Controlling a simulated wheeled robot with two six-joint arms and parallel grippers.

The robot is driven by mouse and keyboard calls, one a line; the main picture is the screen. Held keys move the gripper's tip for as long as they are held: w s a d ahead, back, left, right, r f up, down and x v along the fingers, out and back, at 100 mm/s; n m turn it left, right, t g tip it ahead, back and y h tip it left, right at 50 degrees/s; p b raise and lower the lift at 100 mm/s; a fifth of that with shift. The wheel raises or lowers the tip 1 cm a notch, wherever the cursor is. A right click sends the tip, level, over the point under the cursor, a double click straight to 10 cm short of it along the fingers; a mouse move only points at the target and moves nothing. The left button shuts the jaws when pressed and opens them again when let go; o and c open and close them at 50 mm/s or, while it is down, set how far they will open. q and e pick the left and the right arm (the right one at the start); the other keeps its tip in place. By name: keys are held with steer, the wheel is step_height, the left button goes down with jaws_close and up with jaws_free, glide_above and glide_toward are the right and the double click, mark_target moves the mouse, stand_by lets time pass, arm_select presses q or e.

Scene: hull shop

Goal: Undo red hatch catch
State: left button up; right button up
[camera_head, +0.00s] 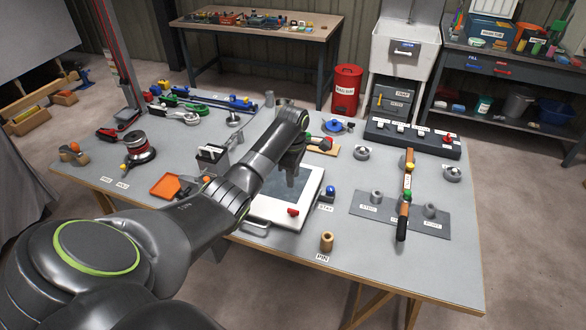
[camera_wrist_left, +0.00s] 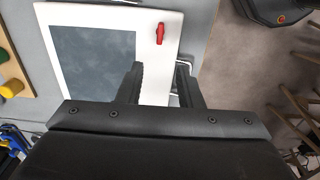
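The hatch is a white-framed panel with a grey window (camera_head: 262,210), lying on the bench; it also shows in the wrist view (camera_wrist_left: 145,60). The red catch (camera_head: 293,212) sits on the frame near its front right corner. In the wrist view the red catch (camera_wrist_left: 161,33) lies ahead of the gap between my fingers, apart from them. My left gripper (camera_head: 291,182) points down above the hatch; in the wrist view its two fingers (camera_wrist_left: 160,88) are apart with nothing between them. Part of the hatch is hidden by my arm. My right gripper is not in view.
A metal handle (camera_head: 254,228) is at the hatch's front edge. A blue-topped knob (camera_head: 330,191) stands just right of the hatch, and a wooden pin (camera_head: 326,242) in front. A bar tool (camera_head: 405,200) and a switch box (camera_head: 412,138) are further right.

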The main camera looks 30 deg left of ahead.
arm_select(q)
steer(key=shift+r, duration=1.25)
